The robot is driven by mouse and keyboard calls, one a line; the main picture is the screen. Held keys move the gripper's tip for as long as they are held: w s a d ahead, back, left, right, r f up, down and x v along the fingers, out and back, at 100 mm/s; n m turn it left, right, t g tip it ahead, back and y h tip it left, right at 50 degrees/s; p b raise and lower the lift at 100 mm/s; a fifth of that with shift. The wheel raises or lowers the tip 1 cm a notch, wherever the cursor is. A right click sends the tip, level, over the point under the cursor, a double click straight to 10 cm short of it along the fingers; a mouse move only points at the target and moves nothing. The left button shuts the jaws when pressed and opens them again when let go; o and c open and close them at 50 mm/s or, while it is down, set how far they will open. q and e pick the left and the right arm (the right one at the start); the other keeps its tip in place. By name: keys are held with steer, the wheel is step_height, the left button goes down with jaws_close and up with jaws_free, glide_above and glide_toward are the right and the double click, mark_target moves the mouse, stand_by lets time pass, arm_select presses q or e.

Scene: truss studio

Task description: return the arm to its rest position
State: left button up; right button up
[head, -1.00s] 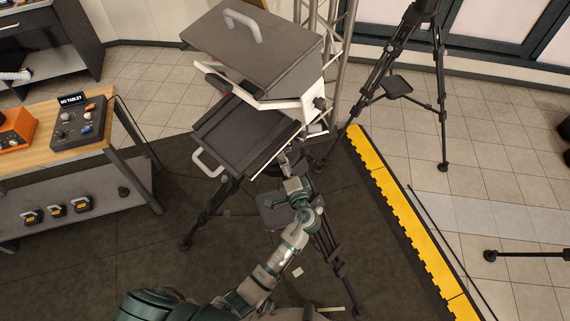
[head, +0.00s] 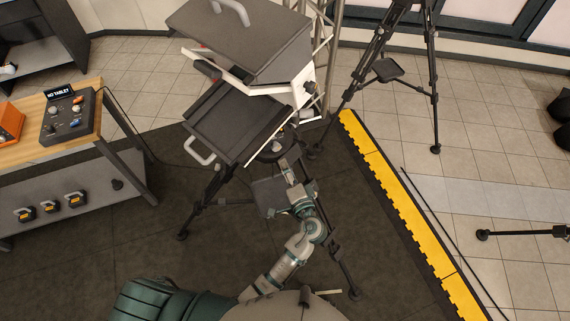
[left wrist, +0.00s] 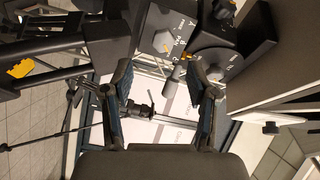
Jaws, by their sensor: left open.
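My left arm comes up from the bottom of the head view. Its gripper (head: 284,166) is small there, just below and right of the hinged grey case on a tripod, and over the tripod's upper legs. In the left wrist view the two fingers (left wrist: 160,76) stand wide apart with nothing held between them. Behind them show dark tripod-head parts with a round dial, blurred in depth. My right gripper is in neither view.
The open case (head: 236,112) has a raised lid (head: 240,40) and a handle at its lower left. A wooden-topped bench (head: 75,135) stands left. A second tripod (head: 430,90) stands upper right. Yellow edging (head: 400,205) borders the dark mat.

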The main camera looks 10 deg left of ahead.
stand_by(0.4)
arm_select(q)
steer(key=s+a+f+n+g+h, duration=0.2)
steer(key=s+a+f+g, duration=0.3)
steer(key=f, duration=0.3)
steer(key=s+a+f+n+g+h, duration=0.2)
steer(key=s+a+f+n+g, duration=0.1)
steer(key=s+a+f, duration=0.4)
steer(key=s+d+f+g+h, duration=0.2)
steer(key=s+g+h, duration=0.3)
steer(key=s, duration=1)
step_height(320, 180, down, 24)
steer(key=s+h, duration=0.1)
steer(key=s+a+f+g, duration=0.1)
steer(key=s+a+f, duration=0.1)
steer(key=s+f, duration=1.3)
steer(key=shift+s+a+f, duration=0.15)
steer(key=shift+s+f, duration=0.15)
steer(key=shift+f, duration=0.65)
